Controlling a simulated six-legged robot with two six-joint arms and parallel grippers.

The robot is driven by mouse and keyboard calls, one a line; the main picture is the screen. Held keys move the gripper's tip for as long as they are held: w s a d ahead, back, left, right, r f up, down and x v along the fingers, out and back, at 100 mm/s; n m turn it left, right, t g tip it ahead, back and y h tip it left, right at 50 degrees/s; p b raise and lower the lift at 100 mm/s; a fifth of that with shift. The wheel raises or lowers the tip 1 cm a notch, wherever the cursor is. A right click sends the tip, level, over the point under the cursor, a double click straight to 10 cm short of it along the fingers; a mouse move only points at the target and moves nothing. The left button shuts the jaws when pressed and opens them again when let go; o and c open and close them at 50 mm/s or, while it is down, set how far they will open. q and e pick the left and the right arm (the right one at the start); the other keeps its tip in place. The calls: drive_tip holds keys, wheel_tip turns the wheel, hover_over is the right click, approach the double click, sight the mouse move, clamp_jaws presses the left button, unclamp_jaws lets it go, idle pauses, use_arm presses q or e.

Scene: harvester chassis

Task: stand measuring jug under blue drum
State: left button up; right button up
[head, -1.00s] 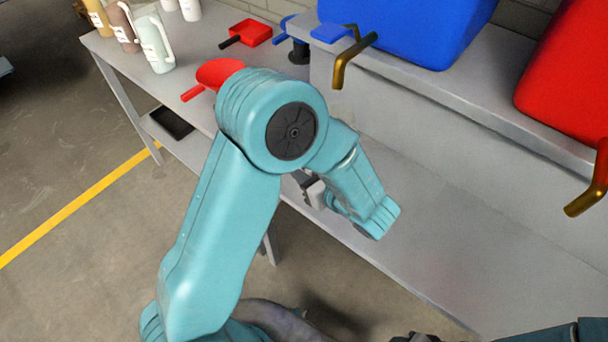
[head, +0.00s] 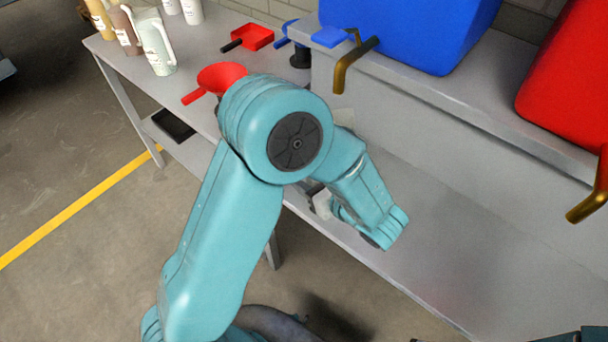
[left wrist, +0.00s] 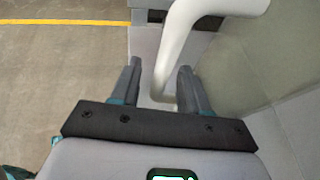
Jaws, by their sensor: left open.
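The blue drum (head: 410,30) sits on the raised shelf at the top of the head view, and its brass tap (head: 352,65) overhangs the shelf's front edge. In the left wrist view, a white handle (left wrist: 178,40), which looks like the measuring jug's, stands between the fingers of my left gripper (left wrist: 160,80). The fingers are apart on either side of it. A translucent greyish body (left wrist: 235,65) is to the right. In the head view my left arm hides most of this jug; only a pale bit shows behind the elbow. My right gripper is out of view.
A red drum (head: 570,80) with a brass tap (head: 588,205) is at the right. A red funnel (head: 222,76), a red scoop (head: 254,37) and several bottles or jugs (head: 155,42) stand on the left of the bench. The lower bench top (head: 460,240) is clear at the right.

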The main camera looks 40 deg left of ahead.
use_arm(q)
drive_tip(key=v, duration=1)
drive_tip(key=shift+s+d, duration=0.1)
drive_tip(key=shift+d, duration=0.05)
